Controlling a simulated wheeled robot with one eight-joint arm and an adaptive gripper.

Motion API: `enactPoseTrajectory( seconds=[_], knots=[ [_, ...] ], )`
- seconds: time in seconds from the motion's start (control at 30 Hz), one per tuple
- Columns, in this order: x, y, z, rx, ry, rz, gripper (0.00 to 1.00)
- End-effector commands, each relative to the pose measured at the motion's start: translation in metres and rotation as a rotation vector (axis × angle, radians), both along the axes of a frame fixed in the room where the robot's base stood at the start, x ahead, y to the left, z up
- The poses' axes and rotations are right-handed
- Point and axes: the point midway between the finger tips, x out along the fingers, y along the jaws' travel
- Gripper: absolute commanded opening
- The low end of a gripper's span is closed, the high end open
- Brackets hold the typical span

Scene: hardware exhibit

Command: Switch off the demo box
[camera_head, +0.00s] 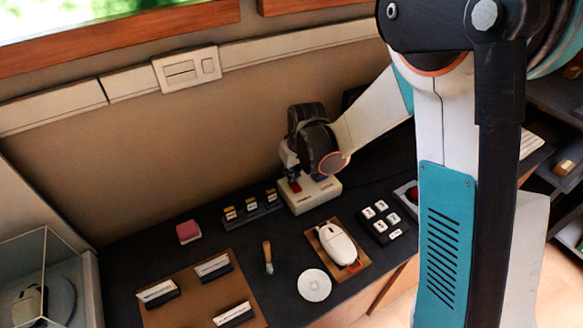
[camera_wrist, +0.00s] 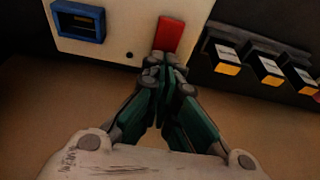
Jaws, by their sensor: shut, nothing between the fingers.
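The demo box is a cream box (camera_head: 314,196) on the dark table, below and beside my arm's end. In the wrist view its cream face (camera_wrist: 128,25) shows a blue-framed socket (camera_wrist: 79,21) at left and a red rocker switch (camera_wrist: 169,34) at right. The switch also shows in the head view (camera_head: 295,186). My gripper (camera_wrist: 163,62) is shut and empty, its green-sided fingers together. The fingertips overlap the near end of the switch; whether they touch it I cannot tell. In the head view my wrist hides the back of the box.
A rack of small labelled blocks (camera_wrist: 264,69) stands close to the right of the switch in the wrist view. On the table are a white mouse (camera_head: 337,246) on a wooden board, a disc (camera_head: 314,285), a brush (camera_head: 268,258) and a pink block (camera_head: 188,232).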

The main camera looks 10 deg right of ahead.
Motion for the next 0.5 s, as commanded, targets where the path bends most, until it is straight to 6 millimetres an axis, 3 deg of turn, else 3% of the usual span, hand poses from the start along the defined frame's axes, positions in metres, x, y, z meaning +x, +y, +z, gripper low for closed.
enactPoseTrajectory(
  seconds=[0.5],
  knots=[
    [0.0017, 0.0008, -0.0095, 0.000, 0.000, 0.000, 0.00]
  ],
)
